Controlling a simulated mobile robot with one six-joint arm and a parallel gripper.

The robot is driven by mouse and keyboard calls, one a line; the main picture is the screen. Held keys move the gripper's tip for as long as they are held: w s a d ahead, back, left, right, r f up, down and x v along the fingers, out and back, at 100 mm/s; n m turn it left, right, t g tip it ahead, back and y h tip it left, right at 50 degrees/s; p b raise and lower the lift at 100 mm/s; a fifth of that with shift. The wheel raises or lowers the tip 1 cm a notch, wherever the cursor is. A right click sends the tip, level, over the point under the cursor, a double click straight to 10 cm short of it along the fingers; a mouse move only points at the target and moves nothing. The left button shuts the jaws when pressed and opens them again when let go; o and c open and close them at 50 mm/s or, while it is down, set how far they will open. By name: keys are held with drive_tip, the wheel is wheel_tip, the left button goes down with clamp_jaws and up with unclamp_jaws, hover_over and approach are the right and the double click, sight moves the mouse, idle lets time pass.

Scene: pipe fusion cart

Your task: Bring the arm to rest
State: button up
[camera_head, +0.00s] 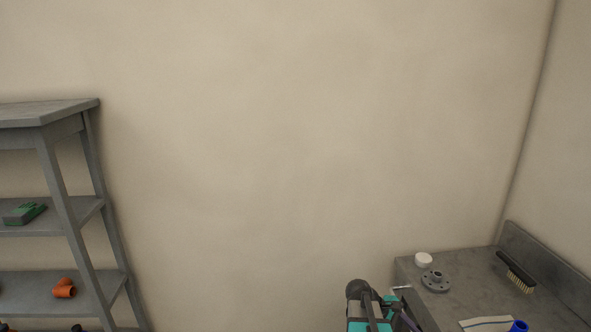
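My gripper does not show in the head view, and I cannot see what it holds or how the arm is posed. A teal, grey and black assembly (369,308) stands at the bottom edge, just left of the grey bench. Only its upper part shows, with a dark rounded knob and thin dark bars. I cannot tell whether it is equipment or something else.
The grey bench (462,277) at lower right carries a grey flange (435,281), white round piece (423,259), brush (516,272), pale cloth (486,324) and blue object (518,326). A grey shelf (62,121) at left holds a green item (24,213) and orange fitting (64,288).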

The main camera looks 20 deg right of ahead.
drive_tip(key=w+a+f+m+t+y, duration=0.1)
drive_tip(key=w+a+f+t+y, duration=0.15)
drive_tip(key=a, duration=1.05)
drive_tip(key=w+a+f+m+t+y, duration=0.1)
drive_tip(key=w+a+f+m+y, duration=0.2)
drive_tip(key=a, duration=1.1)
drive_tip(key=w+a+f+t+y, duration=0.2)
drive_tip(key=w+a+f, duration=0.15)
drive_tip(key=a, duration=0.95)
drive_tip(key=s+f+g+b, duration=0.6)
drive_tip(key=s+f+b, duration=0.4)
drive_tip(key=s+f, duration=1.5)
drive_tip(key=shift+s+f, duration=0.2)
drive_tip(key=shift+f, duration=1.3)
